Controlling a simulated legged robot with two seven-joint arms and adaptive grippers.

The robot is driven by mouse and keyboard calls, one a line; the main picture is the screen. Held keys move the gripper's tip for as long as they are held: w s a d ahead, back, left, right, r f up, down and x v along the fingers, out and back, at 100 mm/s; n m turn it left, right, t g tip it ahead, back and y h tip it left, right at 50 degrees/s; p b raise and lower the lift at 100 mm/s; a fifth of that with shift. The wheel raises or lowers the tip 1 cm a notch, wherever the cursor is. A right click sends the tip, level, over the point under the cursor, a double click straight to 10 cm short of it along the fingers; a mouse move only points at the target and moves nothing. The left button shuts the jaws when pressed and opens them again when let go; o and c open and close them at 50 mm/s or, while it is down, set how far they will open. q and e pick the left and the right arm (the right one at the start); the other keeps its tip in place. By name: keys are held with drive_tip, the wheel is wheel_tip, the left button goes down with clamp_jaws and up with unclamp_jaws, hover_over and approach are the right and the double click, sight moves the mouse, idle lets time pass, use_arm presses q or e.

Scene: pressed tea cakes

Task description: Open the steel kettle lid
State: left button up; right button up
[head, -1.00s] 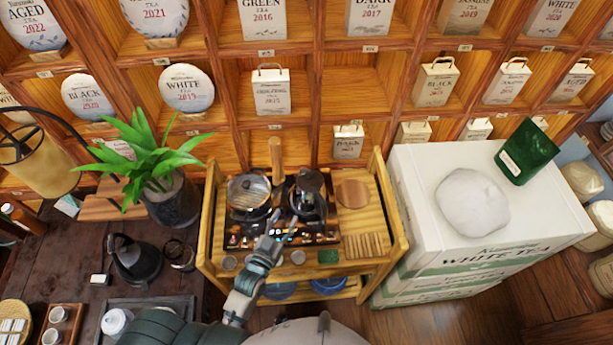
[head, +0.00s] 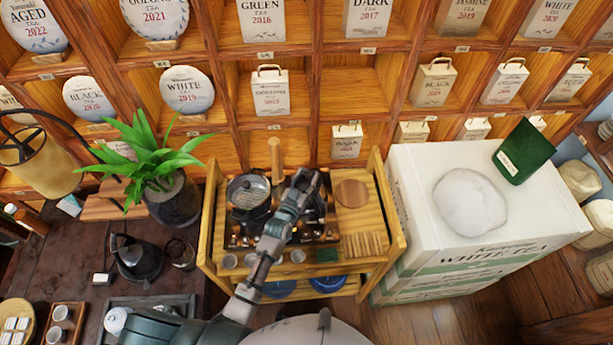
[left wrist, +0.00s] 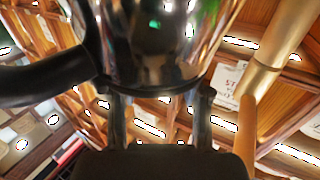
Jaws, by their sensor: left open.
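The steel kettle (left wrist: 155,40) fills the top middle of the left wrist view as a shiny body, with a black handle (left wrist: 45,78) to its left. In the head view it stands on the right part of the stove and is mostly hidden by my left arm. My left gripper (head: 305,182) is over the kettle's spot in the head view. In the left wrist view my left gripper (left wrist: 160,105) has its fingers apart, with the kettle body close beyond them. The lid cannot be made out. My right gripper is not in view.
A glass-lidded pan (head: 248,192) sits left of the kettle on the wooden cart (head: 385,215). A dark kettle (head: 132,258) stands on the table at left. A potted plant (head: 172,200) is beside the cart. White boxes (head: 410,190) stand right; tea shelves rise behind.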

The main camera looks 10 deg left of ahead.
sight(310, 179)
use_arm(q)
drive_tip(key=shift+d, duration=0.1)
clamp_jaws()
idle(0.3)
drive_tip(key=m+b, duration=0.1)
drive_tip(key=m+t+b, duration=0.1)
drive_tip(key=r+m+t+h+b, duration=0.1)
drive_tip(key=shift+s+d+r, duration=0.1)
drive_tip(key=shift+s+d, duration=0.15)
drive_tip(key=shift+s, duration=0.15)
drive_tip(key=shift+s+d+r+m+t+h+b, duration=0.25)
drive_tip(key=shift+m+t+h+b, duration=0.2)
drive_tip(key=shift+m+b, duration=0.4)
drive_tip(key=shift+s+d+r+m+t+h+b, duration=0.2)
drive_tip(key=shift+r+m+t+h+b, duration=0.3)
drive_tip(key=shift+m, duration=0.45)
drive_tip(key=shift+s+f, duration=0.1)
drive_tip(key=shift+f, duration=0.05)
